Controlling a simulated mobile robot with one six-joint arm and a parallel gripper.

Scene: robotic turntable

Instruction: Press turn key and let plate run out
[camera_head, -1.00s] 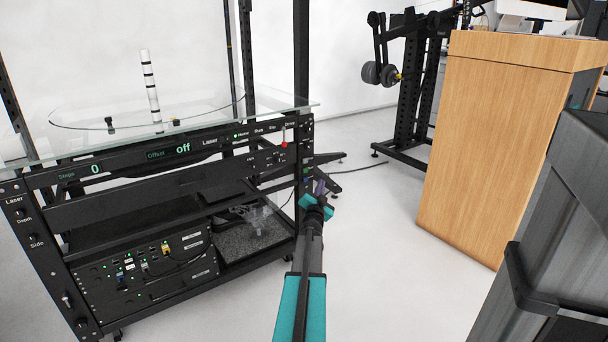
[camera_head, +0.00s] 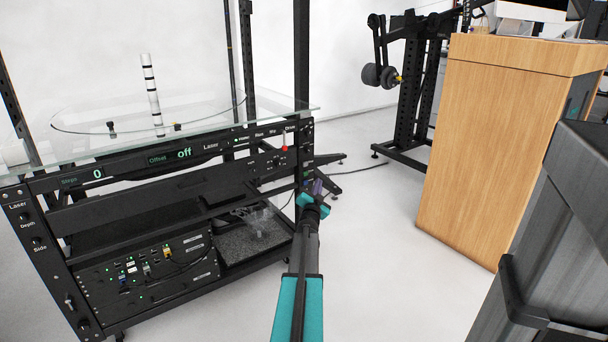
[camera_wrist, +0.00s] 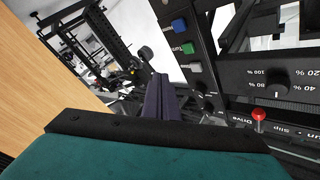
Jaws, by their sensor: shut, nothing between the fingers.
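The turntable rack stands at left in the head view. Its clear plate (camera_head: 215,122) carries a black-and-white striped rod (camera_head: 152,95). The displays read 0 and off. My gripper (camera_head: 317,187) is shut and empty beside the rack's right front post, below the plate. A blue key (camera_wrist: 180,25), a green key (camera_wrist: 188,47) and a pale grey key (camera_wrist: 195,67) sit in a column there, right of and above the fingertips. A label near the green key seems to read Turn. The fingers appear apart from the keys.
A red-knobbed lever (camera_wrist: 258,115) marked Drive and a percent dial (camera_wrist: 278,90) are on the rack front. A wooden cabinet (camera_head: 490,150) and a dark grey case (camera_head: 560,240) stand right. A black weight stand (camera_head: 408,100) is behind. Floor between is clear.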

